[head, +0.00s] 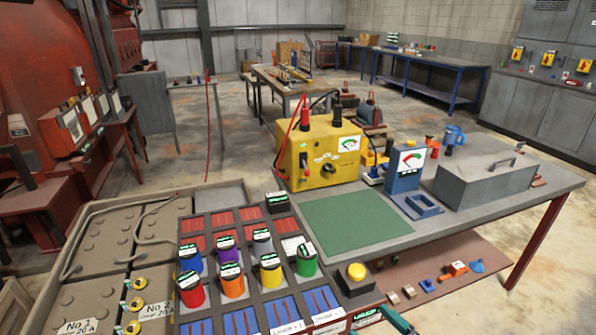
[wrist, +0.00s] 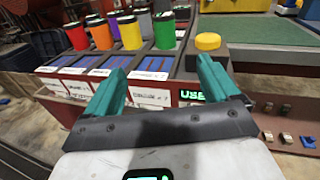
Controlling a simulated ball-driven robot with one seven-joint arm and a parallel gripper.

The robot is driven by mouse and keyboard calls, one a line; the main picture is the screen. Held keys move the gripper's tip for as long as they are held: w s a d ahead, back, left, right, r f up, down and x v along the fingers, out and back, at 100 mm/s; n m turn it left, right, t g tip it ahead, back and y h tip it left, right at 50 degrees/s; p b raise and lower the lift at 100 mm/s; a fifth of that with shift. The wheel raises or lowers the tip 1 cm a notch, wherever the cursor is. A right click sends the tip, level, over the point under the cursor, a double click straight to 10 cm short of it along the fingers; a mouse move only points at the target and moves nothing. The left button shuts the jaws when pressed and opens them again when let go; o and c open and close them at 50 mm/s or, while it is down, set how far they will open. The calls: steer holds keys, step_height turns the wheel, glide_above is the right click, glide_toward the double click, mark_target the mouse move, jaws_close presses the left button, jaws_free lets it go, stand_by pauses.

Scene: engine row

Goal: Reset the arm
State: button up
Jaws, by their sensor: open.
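My gripper (wrist: 158,85) shows in the wrist view with two teal fingers spread apart and nothing between them. It is open. It points toward the front edge of a rack (wrist: 150,66) of coloured cylinders, with labelled slots behind the fingertips. In the head view, only a teal part of my gripper (head: 398,320) shows at the bottom edge, near the front right corner of the rack (head: 253,307). The rest of my arm is out of view there.
Several coloured cylinders, including a green one (head: 306,261), stand in the rack. A green mat (head: 355,221) lies bare on the bench. A yellow tester (head: 322,155) stands behind it. A lower shelf (head: 440,285) holds small parts.

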steer(key=s+f+n+g+h, duration=0.3)
steer(key=s+f+n+g, duration=0.5)
steer(key=s+n, duration=0.6)
steer(key=s+d+n+g+h, duration=0.2)
steer(key=s+d+n, duration=0.3)
steer(key=s, duration=0.3)
steer(key=s+d+n+g+h, duration=0.3)
steer(key=s+d+n+h, duration=0.2)
steer(key=s+n, duration=0.3)
steer(key=shift+d+f, duration=0.1)
